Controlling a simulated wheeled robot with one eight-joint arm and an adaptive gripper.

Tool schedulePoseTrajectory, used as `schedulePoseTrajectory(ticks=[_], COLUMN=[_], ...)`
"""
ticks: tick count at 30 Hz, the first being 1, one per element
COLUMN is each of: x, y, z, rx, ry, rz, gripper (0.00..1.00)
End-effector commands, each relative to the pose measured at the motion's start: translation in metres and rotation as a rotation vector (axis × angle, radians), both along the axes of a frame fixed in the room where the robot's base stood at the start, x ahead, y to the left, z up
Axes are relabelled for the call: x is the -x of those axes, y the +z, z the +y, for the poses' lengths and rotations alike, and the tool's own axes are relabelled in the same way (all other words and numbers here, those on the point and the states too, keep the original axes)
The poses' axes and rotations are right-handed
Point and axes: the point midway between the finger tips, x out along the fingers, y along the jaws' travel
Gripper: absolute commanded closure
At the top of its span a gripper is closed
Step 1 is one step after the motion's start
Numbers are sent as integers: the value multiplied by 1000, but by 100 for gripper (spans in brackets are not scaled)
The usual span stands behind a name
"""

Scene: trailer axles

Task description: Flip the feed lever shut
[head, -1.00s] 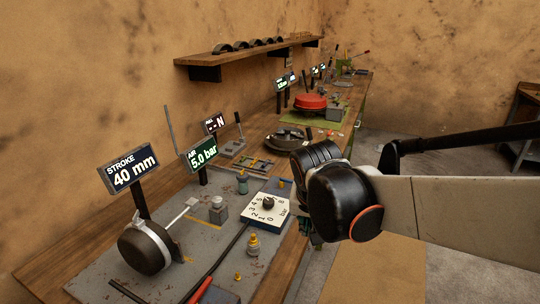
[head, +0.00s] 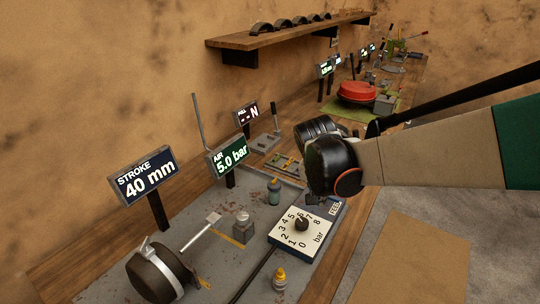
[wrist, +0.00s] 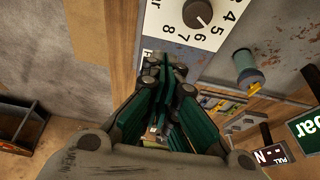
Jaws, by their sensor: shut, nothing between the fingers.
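The white dial panel (head: 290,240) with numbers and "bar" lies on the grey bench plate. In the wrist view, the panel (wrist: 165,30) is at the top, and the label shows only in part beside my fingers. I cannot make out the feed lever; my gripper may be hiding it. My gripper (wrist: 167,72) has dark green fingers, shut and empty, at the label end of the panel. I cannot tell if they touch anything. In the head view my wrist hides most of the fingers.
A black knob (head: 302,223) stands on the panel. A bottle with a yellow cap (head: 274,192), a metal block (head: 242,229) and a round black cylinder (head: 158,275) are nearby. STROKE (head: 145,176) and AIR (head: 228,157) displays stand behind.

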Motion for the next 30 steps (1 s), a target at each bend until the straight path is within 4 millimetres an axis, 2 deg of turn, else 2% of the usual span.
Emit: schedulePoseTrajectory(ticks=[5, 18, 24, 30], x=[-6, -31, -54, -63], y=[-17, -96, -94, -92], z=[-3, -21, -36, -42], rx=[0, 0, 0, 0], ry=[0, -1, -1, 0], rz=[0, 0, -1, 0], gripper=[100, 100, 100, 100])
